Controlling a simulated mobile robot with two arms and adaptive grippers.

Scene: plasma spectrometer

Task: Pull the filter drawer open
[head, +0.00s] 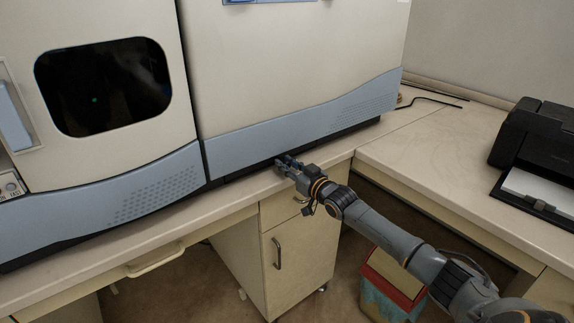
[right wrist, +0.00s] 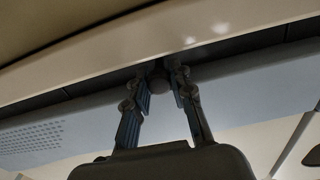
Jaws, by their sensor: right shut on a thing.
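The filter drawer shows only as a dark low front in the strip under the spectrometer's blue band, and most of it is hidden; its small round knob (right wrist: 158,84) is in the right wrist view. My right gripper (head: 282,161) is at the machine's lower front edge, just above the bench top. In the right wrist view my right gripper (right wrist: 160,86) has its two fingers on either side of the knob, shut on it. In the head view the fingers hide the knob. My left gripper is in neither view.
The large spectrometer (head: 290,60) stands on the bench top (head: 235,195). Below are a cabinet with a handle (head: 276,253) and a bin (head: 390,285). A black printer (head: 540,140) stands on the right-hand bench (head: 430,150), whose near part is clear.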

